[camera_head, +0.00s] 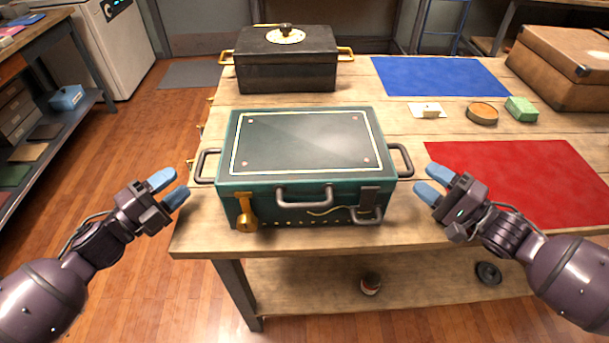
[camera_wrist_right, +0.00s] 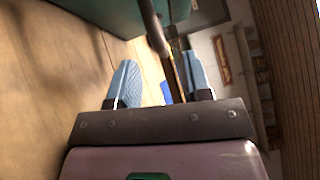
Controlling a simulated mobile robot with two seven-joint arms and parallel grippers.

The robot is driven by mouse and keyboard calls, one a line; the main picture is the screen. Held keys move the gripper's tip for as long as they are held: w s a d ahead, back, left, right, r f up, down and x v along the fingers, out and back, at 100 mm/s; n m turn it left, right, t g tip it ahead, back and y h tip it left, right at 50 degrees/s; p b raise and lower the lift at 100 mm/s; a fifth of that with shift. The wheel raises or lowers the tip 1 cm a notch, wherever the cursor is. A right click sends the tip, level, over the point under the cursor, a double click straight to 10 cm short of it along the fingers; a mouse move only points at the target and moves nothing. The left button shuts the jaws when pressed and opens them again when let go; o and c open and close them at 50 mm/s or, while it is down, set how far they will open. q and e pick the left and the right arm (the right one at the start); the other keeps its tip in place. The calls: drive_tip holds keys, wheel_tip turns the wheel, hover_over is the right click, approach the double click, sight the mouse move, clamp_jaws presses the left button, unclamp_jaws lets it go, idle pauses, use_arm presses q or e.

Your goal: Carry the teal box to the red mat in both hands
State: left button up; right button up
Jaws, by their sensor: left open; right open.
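The teal box (camera_head: 300,145) sits closed on the wooden table, near its front edge, with a dark handle on each side and one at the front. The red mat (camera_head: 530,180) lies flat on the table to the right of the box. My left gripper (camera_head: 170,188) is open and empty, just left of the box's left handle. My right gripper (camera_head: 430,185) is open, just right of the right handle, and overlaps the mat's left edge in the head view. In the right wrist view the dark handle (camera_wrist_right: 153,25) shows just beyond the open fingers, near the teal box (camera_wrist_right: 105,12).
A black box (camera_head: 285,68) with gold handles stands behind the teal box.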

sight(200, 162)
use_arm(q)
drive_tip(key=shift+x, duration=3.5)
use_arm(e)
drive_tip(key=shift+x, duration=2.45)
use_arm(q)
clamp_jaws()
use_arm(e)
clamp_jaws()
use_arm(q)
drive_tip(key=shift+a, duration=0.1)
use_arm(e)
drive_tip(key=shift+r, duration=0.15)
